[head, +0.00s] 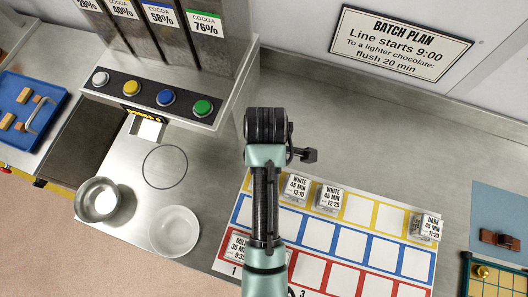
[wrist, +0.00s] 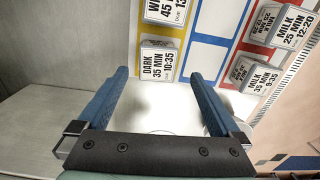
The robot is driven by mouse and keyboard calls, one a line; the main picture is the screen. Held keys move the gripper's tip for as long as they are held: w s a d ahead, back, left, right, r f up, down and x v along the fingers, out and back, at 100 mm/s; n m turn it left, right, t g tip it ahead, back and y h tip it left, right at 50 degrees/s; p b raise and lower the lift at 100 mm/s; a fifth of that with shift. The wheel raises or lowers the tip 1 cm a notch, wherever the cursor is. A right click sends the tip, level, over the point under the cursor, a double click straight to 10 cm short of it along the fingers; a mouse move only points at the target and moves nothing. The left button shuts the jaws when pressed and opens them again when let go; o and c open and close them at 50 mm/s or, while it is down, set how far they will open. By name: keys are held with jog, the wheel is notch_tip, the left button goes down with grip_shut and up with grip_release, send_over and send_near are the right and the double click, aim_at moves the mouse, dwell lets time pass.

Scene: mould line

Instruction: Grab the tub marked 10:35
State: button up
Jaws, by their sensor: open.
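The tub marked 10:35 (wrist: 157,62) shows in the wrist view, with a white label reading DARK 35 MIN. It stands on the edge of the printed board (wrist: 207,58), just ahead of the fingertips and roughly centred between them. My gripper (wrist: 162,75) is open, its two blue fingers apart with nothing held between them. In the head view my arm covers part of the board, and I cannot make out the 10:35 tub there.
Near it in the wrist view are a 9:35 milk tub (wrist: 262,78), a 12:20 milk tub (wrist: 291,25) and a white-chocolate tub (wrist: 167,10). The counter behind the board is clear.

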jog(key=shift+w+a+f+p, duration=0.1)
jog(key=shift+f+p, duration=0.25)
jog(key=shift+f, duration=1.4)
jog(key=shift+w+f+p, duration=0.1)
jog(key=shift+f+p, duration=0.25)
jog(key=shift+f, duration=1.35)
jog(key=c, duration=1.4)
notch_tip(320, 180, up, 10)
jog(key=shift+b, duration=0.4)
jog(key=shift+c, duration=0.2)
notch_tip(320, 180, up, 7)
jog(key=p, duration=0.8)
